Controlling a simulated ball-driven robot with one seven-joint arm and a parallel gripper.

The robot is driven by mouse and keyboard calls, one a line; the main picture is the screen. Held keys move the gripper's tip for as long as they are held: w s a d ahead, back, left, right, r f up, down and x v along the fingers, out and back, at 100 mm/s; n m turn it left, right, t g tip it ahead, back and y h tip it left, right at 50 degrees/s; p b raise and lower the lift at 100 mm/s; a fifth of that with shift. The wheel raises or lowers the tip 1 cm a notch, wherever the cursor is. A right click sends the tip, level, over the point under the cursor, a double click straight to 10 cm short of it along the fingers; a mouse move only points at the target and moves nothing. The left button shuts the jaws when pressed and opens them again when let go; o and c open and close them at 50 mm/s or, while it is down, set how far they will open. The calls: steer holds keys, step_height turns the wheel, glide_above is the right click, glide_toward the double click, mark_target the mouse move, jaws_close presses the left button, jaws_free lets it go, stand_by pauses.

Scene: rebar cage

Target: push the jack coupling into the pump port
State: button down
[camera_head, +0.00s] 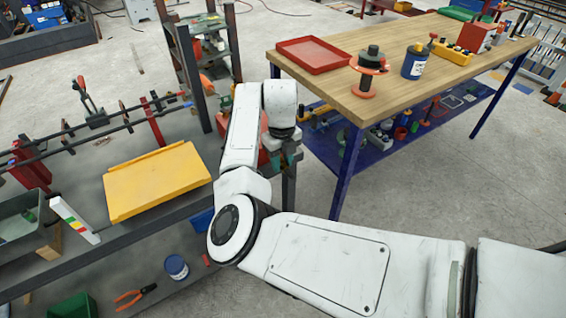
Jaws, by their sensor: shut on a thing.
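My gripper (284,146) is at the end of my white arm, in the centre of the view. It points down over the right end of the dark rack, left of the wooden table. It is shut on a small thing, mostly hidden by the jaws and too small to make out. A red body (264,151) shows partly just behind and left of the jaws, and my arm covers much of it. I cannot tell whether it carries the pump port. Neither the jack coupling nor the pump port can be made out clearly, nor whether they touch.
The wooden table (420,83) at right holds a red tray (313,54), an orange-red spool (368,72) and a blue can (414,64). A yellow tray (158,181) lies on the rack at left. Dark bars run behind it. A dark upright frame (184,66) stands behind my arm.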

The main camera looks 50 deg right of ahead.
steer(key=shift+w, duration=0.15)
steer(key=c, duration=0.7)
jaws_free()
steer(key=shift+c, duration=0.2)
step_height(320, 180, up, 11)
steer(key=shift+b, duration=0.35)
steer(key=shift+f, duration=0.1)
